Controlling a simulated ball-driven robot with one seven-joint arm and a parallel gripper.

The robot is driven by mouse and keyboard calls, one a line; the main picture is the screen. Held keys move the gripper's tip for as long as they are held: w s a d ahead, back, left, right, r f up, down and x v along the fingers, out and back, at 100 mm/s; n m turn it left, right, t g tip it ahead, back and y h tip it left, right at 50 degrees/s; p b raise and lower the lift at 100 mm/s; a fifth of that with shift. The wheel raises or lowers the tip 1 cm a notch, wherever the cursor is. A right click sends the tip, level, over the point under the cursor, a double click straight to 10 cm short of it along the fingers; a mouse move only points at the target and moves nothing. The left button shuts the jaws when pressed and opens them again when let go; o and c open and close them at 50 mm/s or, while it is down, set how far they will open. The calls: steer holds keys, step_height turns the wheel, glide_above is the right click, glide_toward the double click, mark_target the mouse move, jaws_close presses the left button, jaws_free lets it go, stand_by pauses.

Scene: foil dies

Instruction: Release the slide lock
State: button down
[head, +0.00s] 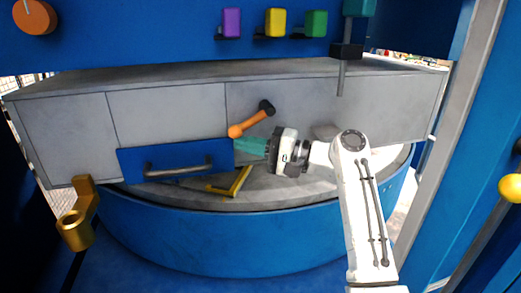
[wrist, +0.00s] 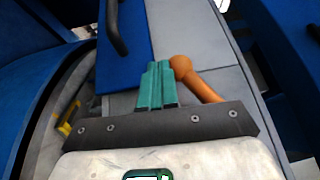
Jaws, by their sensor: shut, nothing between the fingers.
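An orange lever (head: 250,119) with a rounded end and a dark pivot sits on the grey front panel, tilted up to the right; I cannot confirm that it is the slide lock. It also shows in the wrist view (wrist: 195,78). My gripper (head: 238,146) has its teal fingers shut and empty, just below the lever's rounded end, at the right edge of a blue panel (head: 135,160) with a dark bar handle (head: 178,169). In the wrist view, the fingertips (wrist: 157,66) are beside the lever's rounded end; I cannot tell whether they touch it.
A yellow angled bracket (head: 236,184) lies on the round table (head: 290,192) below the fingers. A brass fitting (head: 76,218) stands at left. Purple (head: 231,22), yellow (head: 275,22) and green (head: 315,23) blocks sit above the grey panel.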

steer(key=shift+s+a+r+m+t+y+b, duration=0.2)
steer(key=shift+a+r+m+t+y+b, duration=0.15)
steer(key=shift+a+r+y+b, duration=0.35)
steer(key=shift+s+a+r+m+t+y, duration=0.1)
steer(key=shift+a+r+m+t+y, duration=0.15)
steer(key=shift+r+m+y, duration=0.2)
steer(key=shift+r, duration=0.15)
